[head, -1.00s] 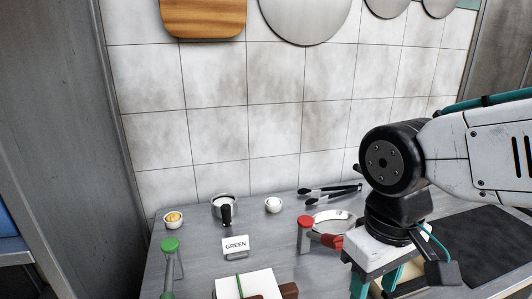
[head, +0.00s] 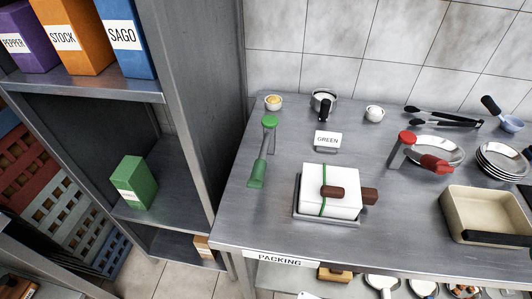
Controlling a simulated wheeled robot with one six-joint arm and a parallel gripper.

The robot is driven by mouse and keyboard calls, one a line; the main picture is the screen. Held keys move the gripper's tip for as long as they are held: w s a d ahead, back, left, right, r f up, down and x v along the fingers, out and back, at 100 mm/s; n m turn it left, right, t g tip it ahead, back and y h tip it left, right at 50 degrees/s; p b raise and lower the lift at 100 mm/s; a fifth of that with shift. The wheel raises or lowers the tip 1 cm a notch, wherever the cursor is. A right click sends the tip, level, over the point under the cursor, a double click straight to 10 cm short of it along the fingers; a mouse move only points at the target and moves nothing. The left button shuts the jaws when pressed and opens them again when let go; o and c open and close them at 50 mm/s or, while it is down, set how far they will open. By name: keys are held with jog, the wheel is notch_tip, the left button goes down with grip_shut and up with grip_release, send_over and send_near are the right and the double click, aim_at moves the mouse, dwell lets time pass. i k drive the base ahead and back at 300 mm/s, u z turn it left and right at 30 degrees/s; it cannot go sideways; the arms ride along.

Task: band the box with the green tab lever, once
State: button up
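A white box (head: 344,207) sits in a shallow grey tray (head: 301,212) on the steel table. A thin green band (head: 324,203) runs across its top and down its front, left of the middle. A brown rounded piece (head: 339,192) lies over the box top, and another brown piece (head: 370,196) shows at its right side. The green tab lever, with a round green knob (head: 270,121) and a flat green tab (head: 257,175), stands left of the box, apart from it. My gripper is out of view.
A red-knobbed lever (head: 407,137) with a red tab stands at the right, near a round metal dish. Tongs (head: 440,118), stacked plates (head: 503,161) and a cream pan (head: 490,215) crowd the right. A shelf with cartons (head: 135,185) stands left. The table's front edge reads PACKING.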

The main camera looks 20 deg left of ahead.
aim_at(255, 182)
jog(key=u, duration=1.3)
